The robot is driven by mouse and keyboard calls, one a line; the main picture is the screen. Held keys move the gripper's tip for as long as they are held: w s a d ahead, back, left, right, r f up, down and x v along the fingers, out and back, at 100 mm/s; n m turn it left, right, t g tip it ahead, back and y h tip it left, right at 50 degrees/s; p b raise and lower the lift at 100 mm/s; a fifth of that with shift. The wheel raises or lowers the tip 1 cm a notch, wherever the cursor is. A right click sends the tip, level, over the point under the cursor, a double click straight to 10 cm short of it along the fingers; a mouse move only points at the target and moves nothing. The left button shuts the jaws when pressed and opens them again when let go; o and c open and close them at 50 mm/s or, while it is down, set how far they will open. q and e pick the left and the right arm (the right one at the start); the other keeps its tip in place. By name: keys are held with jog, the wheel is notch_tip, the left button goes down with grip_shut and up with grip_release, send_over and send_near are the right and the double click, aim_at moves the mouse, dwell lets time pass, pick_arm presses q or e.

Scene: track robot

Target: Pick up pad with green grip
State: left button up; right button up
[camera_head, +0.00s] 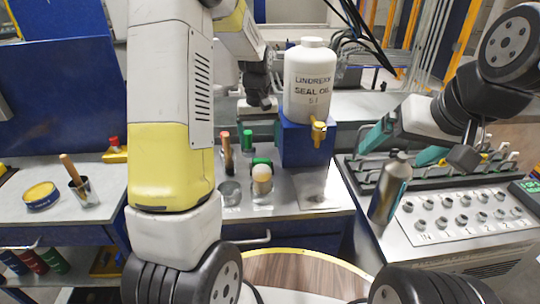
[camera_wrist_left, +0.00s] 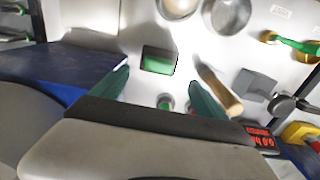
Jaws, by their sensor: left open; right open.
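In the left wrist view, a dark rectangular block with a green top (camera_wrist_left: 159,60) lies on the light worktop; it looks like the pad with green grip. My left gripper (camera_wrist_left: 160,79) is open, its two green fingers on either side of the block in the picture. No contact with it shows, and I cannot tell the height. My right gripper (camera_head: 402,146), also green-fingered, is open and empty at the right, over the rack bench.
A wooden handle (camera_wrist_left: 220,92) lies close to my right-hand finger in the wrist view, near a red-digit display (camera_wrist_left: 262,138). In the head view, a white oil jug (camera_head: 309,85) stands on a blue stand (camera_head: 298,145); a metal bottle (camera_head: 390,188) stands right.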

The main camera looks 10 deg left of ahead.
aim_at(261, 159)
pick_arm(q)
jog(key=shift+w+f, duration=0.3)
jog(key=shift+f, duration=0.55)
jog(key=f, duration=0.7)
jog(key=shift+s+d+f, duration=0.2)
jog(key=shift+s, duration=0.05)
jog(key=c, duration=1.1)
jog(key=shift+c, duration=0.2)
jog(key=shift+r, duration=0.15)
